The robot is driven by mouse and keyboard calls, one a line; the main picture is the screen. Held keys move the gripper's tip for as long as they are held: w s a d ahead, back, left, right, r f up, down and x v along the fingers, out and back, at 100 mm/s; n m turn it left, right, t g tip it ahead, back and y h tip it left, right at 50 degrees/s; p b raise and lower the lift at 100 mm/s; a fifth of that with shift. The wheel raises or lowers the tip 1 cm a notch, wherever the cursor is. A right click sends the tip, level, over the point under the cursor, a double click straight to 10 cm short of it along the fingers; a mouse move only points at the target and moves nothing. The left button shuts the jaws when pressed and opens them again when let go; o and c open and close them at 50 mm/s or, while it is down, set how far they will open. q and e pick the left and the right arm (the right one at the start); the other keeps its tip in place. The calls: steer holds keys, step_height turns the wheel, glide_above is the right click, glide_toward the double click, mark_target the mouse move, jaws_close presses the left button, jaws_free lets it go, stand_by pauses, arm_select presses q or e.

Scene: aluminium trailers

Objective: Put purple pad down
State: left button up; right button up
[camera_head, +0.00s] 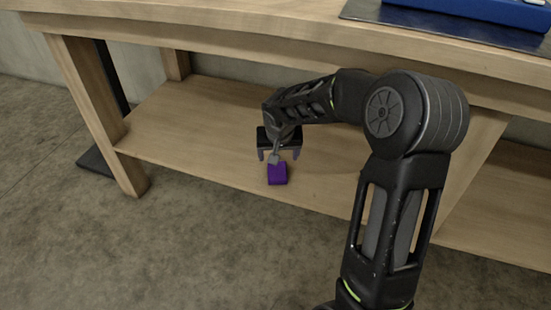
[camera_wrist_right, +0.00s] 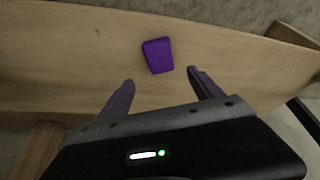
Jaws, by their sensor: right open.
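The purple pad (camera_head: 277,174) lies on the lower wooden shelf (camera_head: 190,130) of the workbench, near its front edge. In the right wrist view the pad (camera_wrist_right: 158,55) lies flat on the wood, just beyond the fingertips. My right gripper (camera_head: 279,155) is above and behind the pad in the head view. Its two fingers (camera_wrist_right: 160,78) are spread apart with nothing between them. The pad appears clear of both fingers. My left gripper does not show.
The wooden bench top (camera_head: 230,22) runs over the shelf, close above my right arm. A bench leg (camera_head: 97,115) stands at the left. A blue object (camera_head: 480,8) lies on a dark mat (camera_head: 440,30) on the bench top. The shelf is bare left of the pad.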

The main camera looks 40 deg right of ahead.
steer(key=s+a+f+n+g+y, duration=0.1)
steer(key=s+a+f+n+y, duration=0.15)
steer(key=a+f, duration=0.7)
steer(key=s+a+f+n+y, duration=0.1)
steer(key=s+a+f+y, duration=0.25)
steer(key=a+f, duration=0.6)
steer(key=s+a+f, duration=0.4)
steer(key=s+a, duration=0.2)
steer(key=s, duration=0.1)
steer(key=s+a+f+g, duration=0.1)
steer(key=s+a+f, duration=0.3)
steer(key=s+a, duration=0.2)
steer(key=shift+s+a+f+n, duration=0.2)
steer(key=shift+s+n, duration=0.15)
steer(key=shift+s, duration=0.9)
